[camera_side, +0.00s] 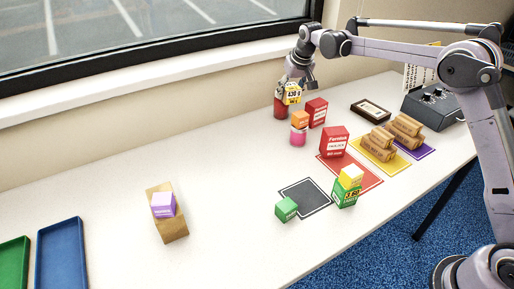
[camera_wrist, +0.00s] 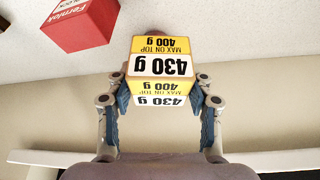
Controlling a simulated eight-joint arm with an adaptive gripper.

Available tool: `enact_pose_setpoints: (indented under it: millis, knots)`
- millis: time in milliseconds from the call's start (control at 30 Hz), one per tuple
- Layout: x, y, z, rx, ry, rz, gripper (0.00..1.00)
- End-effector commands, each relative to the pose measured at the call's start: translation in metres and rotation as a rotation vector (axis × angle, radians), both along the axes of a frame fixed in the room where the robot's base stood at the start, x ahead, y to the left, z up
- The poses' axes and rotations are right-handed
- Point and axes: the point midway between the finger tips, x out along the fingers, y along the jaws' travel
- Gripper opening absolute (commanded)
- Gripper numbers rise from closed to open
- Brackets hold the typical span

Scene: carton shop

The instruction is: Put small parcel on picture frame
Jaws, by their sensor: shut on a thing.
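A small yellow and white parcel (camera_side: 292,93), printed "430 g" and "max on top 400 g", is between my gripper's fingers. My gripper (camera_side: 296,86) is shut on it, at the back of the table by the wall. In the wrist view, the blue finger pads (camera_wrist: 162,98) press on both sides of the parcel (camera_wrist: 160,68). A dark red can (camera_side: 281,110) stands directly below or behind the parcel; I cannot tell whether they touch. The picture frame (camera_side: 371,109), dark-edged with a light middle, lies flat to the right with nothing on it.
The left middle table is mostly clear.

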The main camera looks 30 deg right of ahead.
Motion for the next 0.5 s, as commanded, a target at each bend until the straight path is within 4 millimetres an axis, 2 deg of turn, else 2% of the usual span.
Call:
enact_pose_setpoints:
  millis: [33, 100, 267, 500]
  knots:
    - [-0.004, -0.026, 0.002, 0.000, -0.001, -0.035, 0.01]
    - [-0.009, -0.058, 0.004, 0.000, -0.001, -0.078, 0.01]
    - [-0.028, -0.128, 0.008, 0.001, -0.001, -0.176, 0.01]
    - [-0.069, -0.228, 0.015, 0.000, -0.001, -0.323, 0.01]
